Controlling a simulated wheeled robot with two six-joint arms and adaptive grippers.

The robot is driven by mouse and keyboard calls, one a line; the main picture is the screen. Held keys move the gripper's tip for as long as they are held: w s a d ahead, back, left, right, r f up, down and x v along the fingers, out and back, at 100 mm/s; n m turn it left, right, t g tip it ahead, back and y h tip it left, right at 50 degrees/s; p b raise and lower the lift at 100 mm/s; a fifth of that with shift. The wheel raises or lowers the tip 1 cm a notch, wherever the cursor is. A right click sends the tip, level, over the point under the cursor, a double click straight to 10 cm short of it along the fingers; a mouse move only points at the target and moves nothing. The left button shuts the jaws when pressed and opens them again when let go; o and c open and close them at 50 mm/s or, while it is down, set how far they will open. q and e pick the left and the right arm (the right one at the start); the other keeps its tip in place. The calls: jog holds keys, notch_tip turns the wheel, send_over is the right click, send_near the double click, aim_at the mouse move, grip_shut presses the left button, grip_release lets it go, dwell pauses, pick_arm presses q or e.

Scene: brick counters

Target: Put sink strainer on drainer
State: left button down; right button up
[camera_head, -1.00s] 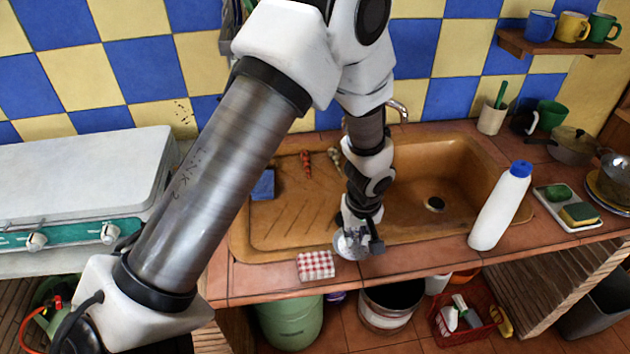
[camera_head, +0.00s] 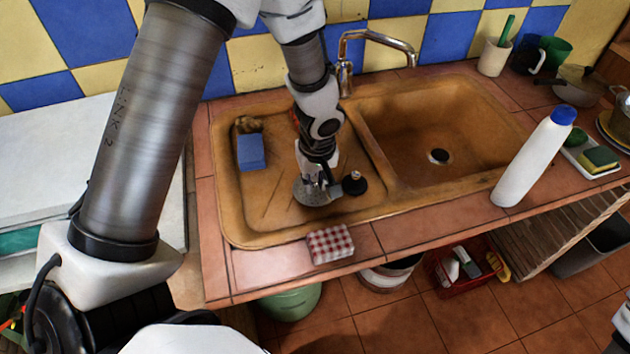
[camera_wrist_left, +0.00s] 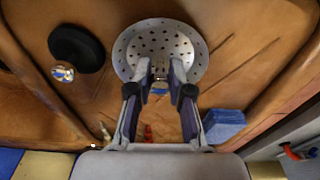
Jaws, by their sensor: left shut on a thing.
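The sink strainer (camera_head: 308,193) is a round, grey, perforated metal bowl. My left gripper (camera_head: 317,178) is shut on its rim and holds it over the ribbed drainer (camera_head: 262,212), the left part of the brown sink. In the left wrist view the strainer (camera_wrist_left: 165,38) lies beyond the fingertips (camera_wrist_left: 160,76), with its holes clear to see, and the drainer (camera_wrist_left: 235,50) is behind it. I cannot tell whether the strainer touches the drainer.
A black round stopper (camera_head: 354,184) with a shiny knob is close right of the strainer. A blue sponge (camera_head: 251,152) lies at the drainer's left. A checked cloth block (camera_head: 330,244) sits on the front tiles. The basin (camera_head: 430,125) and white bottle (camera_head: 535,155) are right.

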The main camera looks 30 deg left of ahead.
aim_at(316, 197)
pick_arm(q)
jog(key=shift+s+b, duration=0.2)
jog(key=shift+b, duration=0.1)
jog(key=c, duration=1.1)
grip_release()
jog(key=shift+f, duration=0.1)
jog(key=shift+o, duration=0.2)
jog(key=shift+w, duration=0.1)
jog(key=shift+r, duration=0.25)
notch_tip(316, 197, up, 12)
jog(key=s+d+p, duration=0.1)
jog(key=shift+p, duration=0.4)
